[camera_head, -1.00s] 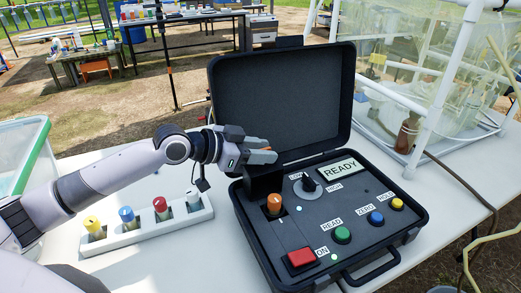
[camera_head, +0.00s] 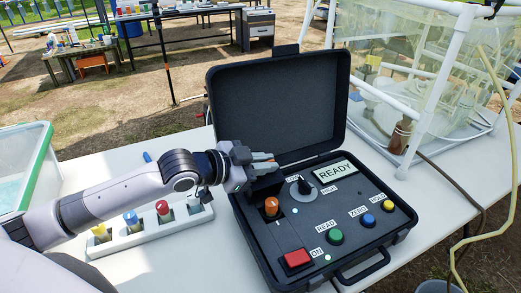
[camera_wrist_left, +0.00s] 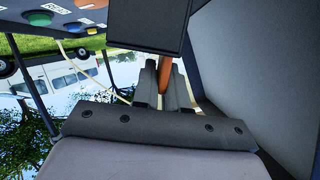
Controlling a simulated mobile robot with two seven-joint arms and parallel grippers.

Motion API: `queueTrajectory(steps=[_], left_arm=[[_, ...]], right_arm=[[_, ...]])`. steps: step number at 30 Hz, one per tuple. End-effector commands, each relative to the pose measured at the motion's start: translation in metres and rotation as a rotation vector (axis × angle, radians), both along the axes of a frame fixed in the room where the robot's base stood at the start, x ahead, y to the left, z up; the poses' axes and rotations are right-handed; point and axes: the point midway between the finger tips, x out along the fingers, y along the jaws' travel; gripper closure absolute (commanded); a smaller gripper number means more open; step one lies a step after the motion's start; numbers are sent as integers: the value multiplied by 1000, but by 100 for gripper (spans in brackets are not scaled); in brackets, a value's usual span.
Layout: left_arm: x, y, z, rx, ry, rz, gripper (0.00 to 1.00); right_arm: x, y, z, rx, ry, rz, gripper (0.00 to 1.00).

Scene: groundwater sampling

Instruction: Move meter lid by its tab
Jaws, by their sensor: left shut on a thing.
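The meter lid (camera_head: 266,187) is a small dark plate standing raised near the hinge side of the open black meter case, behind the orange-capped vial (camera_head: 271,206) seated in the panel. In the left wrist view the lid (camera_wrist_left: 146,25) is a dark square just beyond the fingers, with an orange tab (camera_wrist_left: 164,74) between them. My left gripper (camera_head: 265,162) is shut on this tab, reaching in from the left above the lid; it also shows in the left wrist view (camera_wrist_left: 165,85). The fingers and hand hide part of the tab. My right gripper is not in view.
The case's large lid (camera_head: 280,105) stands open behind the gripper. The panel carries a dial (camera_head: 301,187), coloured buttons and a READY display (camera_head: 335,173). A white rack (camera_head: 145,238) with capped vials stands left; a clear bin (camera_head: 35,170) is further left.

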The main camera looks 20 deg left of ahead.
Motion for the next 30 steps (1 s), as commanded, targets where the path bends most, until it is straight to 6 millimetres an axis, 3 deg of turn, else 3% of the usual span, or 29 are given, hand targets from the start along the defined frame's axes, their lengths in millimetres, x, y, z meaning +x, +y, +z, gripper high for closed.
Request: queueTrajectory(steps=[11, 30], left_arm=[[-18, -20, -2, 162, -143, 0, 100], [-28, -31, -9, 162, -141, -3, 100]], right_arm=[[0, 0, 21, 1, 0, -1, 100], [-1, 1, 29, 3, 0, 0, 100]])
